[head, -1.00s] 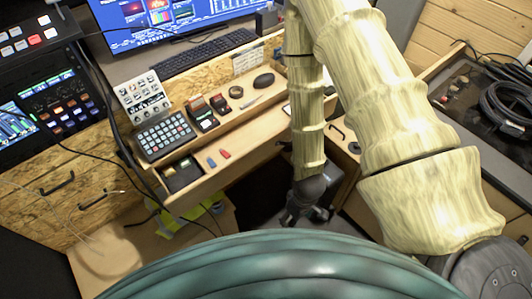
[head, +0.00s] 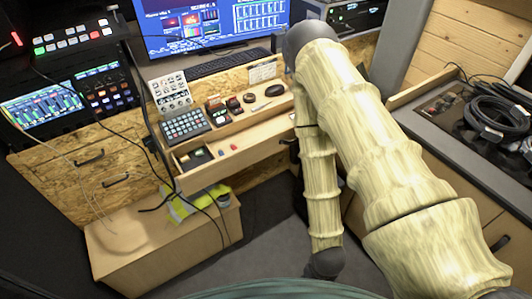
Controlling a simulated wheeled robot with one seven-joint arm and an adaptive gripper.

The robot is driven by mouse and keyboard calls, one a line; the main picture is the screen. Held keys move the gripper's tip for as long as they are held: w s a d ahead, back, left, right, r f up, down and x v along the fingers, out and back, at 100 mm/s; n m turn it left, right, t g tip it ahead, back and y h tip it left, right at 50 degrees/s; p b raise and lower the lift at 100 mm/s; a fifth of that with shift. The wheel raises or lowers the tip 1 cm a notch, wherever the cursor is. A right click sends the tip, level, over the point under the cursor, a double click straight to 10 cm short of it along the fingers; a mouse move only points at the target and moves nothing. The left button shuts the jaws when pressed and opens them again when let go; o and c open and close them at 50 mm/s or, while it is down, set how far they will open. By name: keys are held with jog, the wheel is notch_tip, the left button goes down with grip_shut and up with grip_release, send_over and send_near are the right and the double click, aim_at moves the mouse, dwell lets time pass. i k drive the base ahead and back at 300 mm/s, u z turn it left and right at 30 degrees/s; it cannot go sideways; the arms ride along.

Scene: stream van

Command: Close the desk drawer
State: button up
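The desk drawer (head: 235,166) stands open, pulled out from under the desk in the middle of the head view. Its pale wooden front faces me. A dark item and small red and blue items lie inside it. My arm hangs to the right of the drawer, with its dark wrist end low in the view, apart from the drawer front. My gripper's fingers cannot be made out below that wrist, so their opening is hidden.
The desktop holds a keypad (head: 185,126), a keyboard (head: 231,62) and small devices. Below the drawer are a wooden box (head: 165,245) and a yellow vest (head: 197,202). Loose cables hang at the left. Dark floor lies before the desk.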

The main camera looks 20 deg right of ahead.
aim_at(259, 136)
jog(key=i, duration=1.25)
jog(key=z, duration=0.9)
